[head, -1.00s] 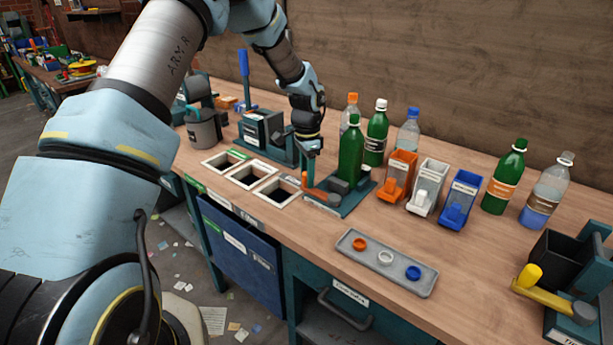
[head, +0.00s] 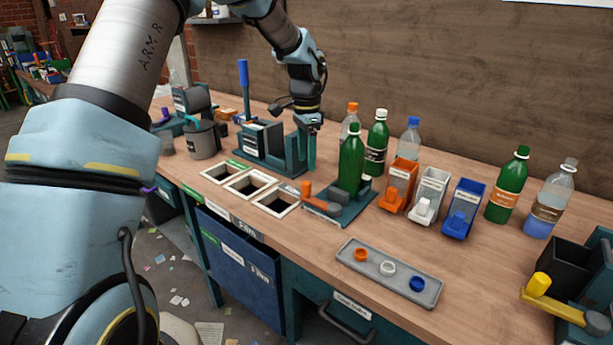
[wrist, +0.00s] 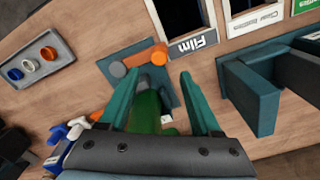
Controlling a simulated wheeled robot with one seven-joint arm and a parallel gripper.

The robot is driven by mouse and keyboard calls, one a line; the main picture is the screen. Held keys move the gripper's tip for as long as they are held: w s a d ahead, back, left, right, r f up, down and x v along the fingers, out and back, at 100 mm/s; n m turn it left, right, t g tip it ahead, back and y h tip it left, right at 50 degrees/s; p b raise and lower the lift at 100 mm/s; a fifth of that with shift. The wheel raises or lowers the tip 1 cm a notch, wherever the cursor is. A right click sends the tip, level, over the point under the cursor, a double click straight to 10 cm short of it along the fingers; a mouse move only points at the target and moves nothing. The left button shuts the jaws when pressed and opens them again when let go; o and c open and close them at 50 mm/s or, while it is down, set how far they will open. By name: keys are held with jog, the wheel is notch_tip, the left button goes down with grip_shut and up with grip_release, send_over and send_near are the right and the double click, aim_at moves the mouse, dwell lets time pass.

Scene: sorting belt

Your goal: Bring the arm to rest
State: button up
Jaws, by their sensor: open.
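My gripper (head: 309,151) hangs above the back of the workbench (head: 300,245), pointing down, between the blue-handled press and the green bottle. In the wrist view my gripper (wrist: 157,95) shows its two teal fingers spread apart with nothing held between them. A green bottle (head: 351,165) with a green cap stands upright on a teal fixture (head: 352,207) with an orange handle. In the wrist view the green bottle (wrist: 148,112) shows beyond the fingers, partly hidden by my gripper's body.
Several bottles stand behind orange, white and blue bins (head: 463,208). A grey tray (head: 425,290) with three coloured rings lies at the front. Framed openings (head: 249,184) are left of the fixture. A blue-handled press (head: 262,140) stands close left of my gripper. A yellow-handled device (head: 560,305) is at right.

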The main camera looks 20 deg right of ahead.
jog(key=shift+r, duration=0.9)
jog(key=s+a+r+n, duration=0.1)
jog(key=a+n, duration=0.3)
jog(key=a, duration=0.6)
jog(key=s+a+r+n, duration=0.15)
jog(key=a+n, duration=0.25)
jog(key=a, duration=0.6)
jog(key=s+a+f+n+t, duration=0.1)
jog(key=s+a+f+n, duration=0.1)
jog(key=s+a+n, duration=0.6)
jog(key=s+a, duration=0.3)
jog(key=a, duration=0.4)
jog(key=shift+s+n+t, duration=0.25)
jog(key=shift+n+t, duration=0.05)
jog(key=shift+n, duration=0.1)
